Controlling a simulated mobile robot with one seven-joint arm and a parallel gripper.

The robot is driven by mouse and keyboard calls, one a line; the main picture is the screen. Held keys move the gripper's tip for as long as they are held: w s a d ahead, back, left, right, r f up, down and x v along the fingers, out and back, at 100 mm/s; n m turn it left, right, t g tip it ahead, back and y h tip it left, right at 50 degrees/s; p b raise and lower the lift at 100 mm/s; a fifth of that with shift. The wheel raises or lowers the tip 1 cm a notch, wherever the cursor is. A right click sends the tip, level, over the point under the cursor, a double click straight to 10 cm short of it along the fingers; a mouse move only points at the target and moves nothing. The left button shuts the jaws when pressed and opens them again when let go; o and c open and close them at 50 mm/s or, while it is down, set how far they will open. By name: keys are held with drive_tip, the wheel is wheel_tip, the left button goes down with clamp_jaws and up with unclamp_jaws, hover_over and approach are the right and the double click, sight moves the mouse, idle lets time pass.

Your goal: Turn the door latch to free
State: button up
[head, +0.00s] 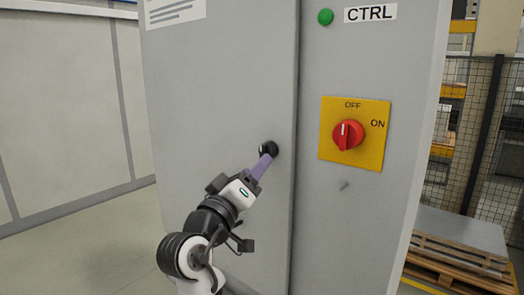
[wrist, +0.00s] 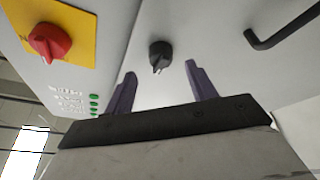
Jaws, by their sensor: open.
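The door latch is a small black knob (head: 269,149) on the grey cabinet door (head: 215,75), near the door's right edge. In the wrist view the black latch (wrist: 160,55) sits beyond and between my two purple fingers, with a pointed grip and a light mark on it. My gripper (head: 264,163) is in front of the latch in the head view, its fingers overlapping the knob's lower edge there. In the wrist view my gripper (wrist: 158,80) is open and empty, with a gap on both sides of the latch.
A red rotary switch (head: 348,134) on a yellow plate marked OFF and ON is on the panel to the right. A green button (head: 325,16) is above it. A black bar handle (wrist: 285,25) shows in the wrist view. A pallet (head: 455,262) stands at right.

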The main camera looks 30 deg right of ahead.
drive_tip(key=p+x, duration=0.1)
drive_tip(key=x, duration=0.4)
drive_tip(key=shift+w, duration=0.1)
drive_tip(key=c, duration=1)
